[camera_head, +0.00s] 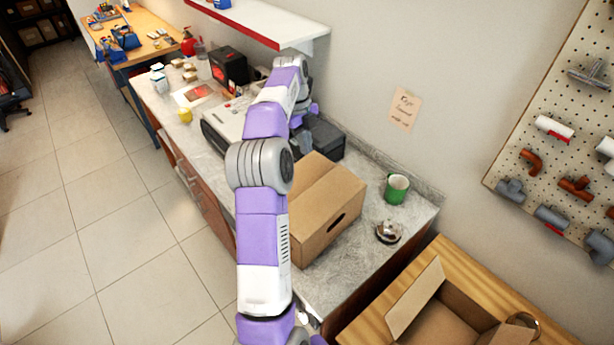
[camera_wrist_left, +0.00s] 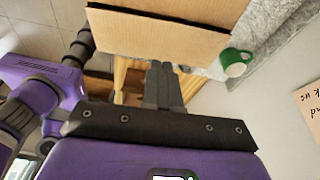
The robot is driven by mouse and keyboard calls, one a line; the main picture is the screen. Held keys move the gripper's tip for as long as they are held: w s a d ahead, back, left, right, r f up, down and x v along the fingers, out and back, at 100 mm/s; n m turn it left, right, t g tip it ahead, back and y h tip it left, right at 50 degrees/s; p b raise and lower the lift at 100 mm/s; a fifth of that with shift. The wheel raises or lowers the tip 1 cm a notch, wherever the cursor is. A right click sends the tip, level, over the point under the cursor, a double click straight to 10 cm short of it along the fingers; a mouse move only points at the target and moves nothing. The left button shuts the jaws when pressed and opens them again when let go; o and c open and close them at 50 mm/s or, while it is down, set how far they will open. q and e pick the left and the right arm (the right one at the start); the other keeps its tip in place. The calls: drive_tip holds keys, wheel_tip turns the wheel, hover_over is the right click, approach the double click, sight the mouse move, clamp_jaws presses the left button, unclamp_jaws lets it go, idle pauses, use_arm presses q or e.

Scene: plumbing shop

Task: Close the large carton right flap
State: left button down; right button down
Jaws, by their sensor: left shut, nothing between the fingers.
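A large brown carton (camera_head: 334,198) stands on the grey counter, a dark hand hole in its near side. Its top panels look nearly flat, with a seam between them. In the left wrist view the carton (camera_wrist_left: 150,38) fills the upper middle, with a dark gap along one panel edge. My left gripper (camera_wrist_left: 163,68) is shut and empty, its fingertips just at or in front of the cardboard; I cannot tell whether they touch. In the head view my left arm reaches over the counter beyond the carton, and its fingers are hard to make out. My right gripper is not in view.
A green mug (camera_head: 397,188) and a shiny metal item (camera_head: 389,232) stand right of the carton. A smaller open carton (camera_head: 438,322) is on the wooden table at bottom right. A dark machine (camera_head: 325,138) stands behind the carton. Tiled floor is free at left.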

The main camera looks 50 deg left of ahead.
use_arm(q)
hover_over(310, 189)
drive_tip(key=x, duration=0.3)
drive_tip(key=a+x, duration=0.1)
drive_tip(key=x, duration=0.6)
drive_tip(key=shift+s+a+f+b, duration=0.2)
drive_tip(key=shift+b, duration=0.2)
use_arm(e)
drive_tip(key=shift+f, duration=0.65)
use_arm(q)
drive_tip(key=shift+a+f, duration=0.15)
drive_tip(key=shift+f, duration=0.45)
drive_tip(key=shift+a+f, duration=0.15)
drive_tip(key=shift+f, duration=0.45)
drive_tip(key=shift+a+f+p, duration=0.1)
drive_tip(key=shift+f+p, duration=0.2)
drive_tip(key=shift+f, duration=0.3)
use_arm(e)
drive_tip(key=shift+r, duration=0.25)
use_arm(q)
drive_tip(key=shift+a+f+b, duration=0.25)
drive_tip(key=shift+f+b, duration=0.2)
drive_tip(key=shift+f, duration=0.15)
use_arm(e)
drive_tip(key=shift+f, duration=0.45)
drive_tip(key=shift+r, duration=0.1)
use_arm(q)
drive_tip(key=shift+r, duration=0.2)
